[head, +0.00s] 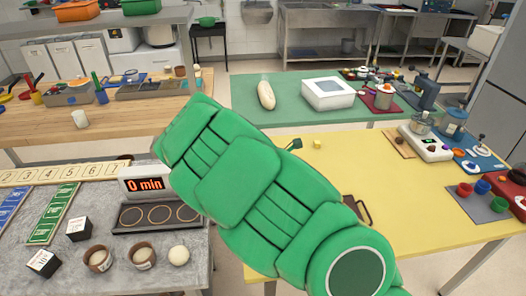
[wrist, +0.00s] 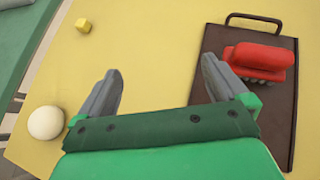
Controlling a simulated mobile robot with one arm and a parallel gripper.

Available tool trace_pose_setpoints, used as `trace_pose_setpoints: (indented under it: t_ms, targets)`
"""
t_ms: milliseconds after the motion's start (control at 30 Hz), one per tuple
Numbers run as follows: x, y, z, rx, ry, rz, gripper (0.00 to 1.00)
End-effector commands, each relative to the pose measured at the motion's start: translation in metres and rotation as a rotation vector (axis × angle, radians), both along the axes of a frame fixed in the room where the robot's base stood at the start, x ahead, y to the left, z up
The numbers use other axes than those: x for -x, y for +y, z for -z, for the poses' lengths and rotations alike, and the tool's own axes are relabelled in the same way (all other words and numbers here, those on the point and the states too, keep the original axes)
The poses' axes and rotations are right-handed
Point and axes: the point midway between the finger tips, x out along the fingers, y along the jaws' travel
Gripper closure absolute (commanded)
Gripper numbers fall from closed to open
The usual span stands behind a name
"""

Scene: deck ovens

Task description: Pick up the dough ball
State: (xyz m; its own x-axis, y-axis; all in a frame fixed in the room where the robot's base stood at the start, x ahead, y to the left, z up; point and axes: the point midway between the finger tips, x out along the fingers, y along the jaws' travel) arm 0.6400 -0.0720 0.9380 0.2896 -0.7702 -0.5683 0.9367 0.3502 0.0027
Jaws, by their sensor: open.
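A pale cream ball (wrist: 45,122), which looks like the dough ball, rests near the edge of the yellow table (wrist: 150,60) in the wrist view. It lies left of my gripper (wrist: 162,65), close to the base of the left finger. My gripper is open, with nothing between its fingers. In the head view my green arm hides this ball and most of the gripper. Another pale round ball (head: 179,255) sits on the grey counter in the head view, beside two small bowls; I cannot tell if it is dough.
A brown tray (wrist: 222,65) with a red brush-like object (wrist: 258,60) lies under and beside the right finger. A small yellow cube (wrist: 83,25) lies ahead to the left. The yellow table between the fingers is clear. A green table (head: 240,105) stands behind.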

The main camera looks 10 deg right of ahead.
Motion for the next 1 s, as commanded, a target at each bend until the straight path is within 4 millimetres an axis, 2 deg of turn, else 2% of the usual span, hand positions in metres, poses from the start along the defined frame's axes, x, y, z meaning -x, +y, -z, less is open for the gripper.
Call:
trace_pose_setpoints:
  t_ms: [100, 200, 500, 800, 1000]
  targets:
    - [-0.043, -0.001, 0.010, -0.065, 0.003, -0.138, 0.00]
    - [-0.078, 0.002, 0.015, -0.111, 0.005, -0.270, 0.00]
    - [-0.163, 0.015, 0.021, -0.217, -0.002, -0.677, 0.00]
    - [-0.209, 0.029, 0.011, -0.267, -0.035, -1.092, 0.00]
    - [-0.217, 0.035, -0.002, -0.277, -0.075, -1.367, 0.00]
